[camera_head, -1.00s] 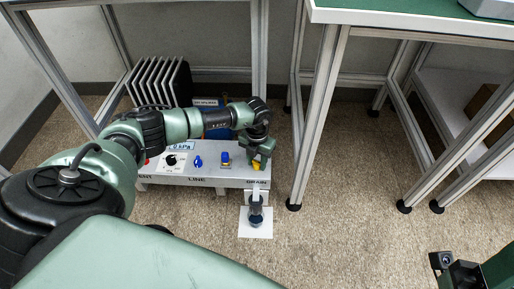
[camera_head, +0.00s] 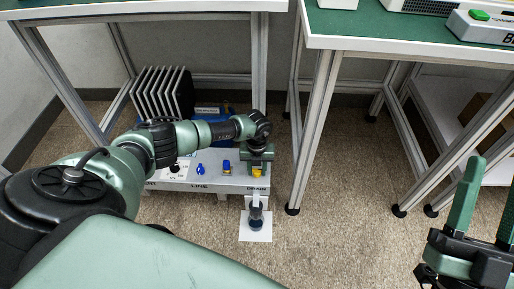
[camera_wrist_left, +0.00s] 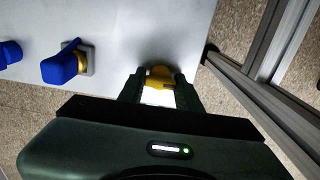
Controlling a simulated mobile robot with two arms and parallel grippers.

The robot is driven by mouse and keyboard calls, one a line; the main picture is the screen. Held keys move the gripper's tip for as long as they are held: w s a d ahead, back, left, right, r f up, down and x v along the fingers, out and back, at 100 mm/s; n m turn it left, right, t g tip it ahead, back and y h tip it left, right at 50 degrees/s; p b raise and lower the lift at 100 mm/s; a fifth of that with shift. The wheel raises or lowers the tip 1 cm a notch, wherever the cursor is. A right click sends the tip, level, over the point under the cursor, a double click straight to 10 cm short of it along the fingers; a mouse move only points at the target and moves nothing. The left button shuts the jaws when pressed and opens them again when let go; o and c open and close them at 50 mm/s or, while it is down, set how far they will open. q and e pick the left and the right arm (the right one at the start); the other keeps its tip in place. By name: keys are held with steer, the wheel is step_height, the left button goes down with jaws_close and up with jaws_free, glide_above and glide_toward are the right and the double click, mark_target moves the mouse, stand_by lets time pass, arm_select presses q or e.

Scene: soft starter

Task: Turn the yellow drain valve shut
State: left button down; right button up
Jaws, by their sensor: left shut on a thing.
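The yellow drain valve (camera_head: 258,174) is at the right end of the grey panel, above the DRAIN label. My left gripper (camera_head: 258,168) is over it with its fingers on either side. In the left wrist view, the yellow handle (camera_wrist_left: 159,76) sits between the fingertips of my left gripper (camera_wrist_left: 158,84), which is shut on it. The fingers hide part of the handle, and I cannot tell its exact angle. My right gripper (camera_head: 490,185) is at the right edge of the head view, fingers apart, empty and far from the valve.
A blue valve (camera_wrist_left: 62,65) stands left of the yellow one on the panel (camera_head: 214,184). A cup (camera_head: 256,216) stands on a white sheet below the drain. A table leg (camera_head: 316,120) rises to the right. The carpet in front is clear.

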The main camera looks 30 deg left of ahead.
mark_target(257, 169)
arm_select(q)
steer(key=c, duration=1.1)
jaws_free()
steer(key=shift+c, duration=0.2)
steer(key=shift+r, duration=0.1)
arm_select(e)
steer(key=shift+w, duration=0.1)
arm_select(q)
steer(key=shift+r, duration=0.2)
step_height(257, 169, up, 4)
steer(key=shift+f+p, duration=0.1)
steer(key=shift+p, duration=0.95)
step_height(257, 169, up, 3)
steer(key=shift+p, duration=0.6)
steer(key=shift+r, duration=0.2)
arm_select(e)
steer(key=w+d+f+g+h, duration=0.1)
steer(key=w+f+g+h, duration=0.2)
steer(key=f+g, duration=0.5)
step_height(257, 169, down, 6)
steer(key=shift+w+f+g, duration=0.1)
steer(key=shift+w+g, duration=0.3)
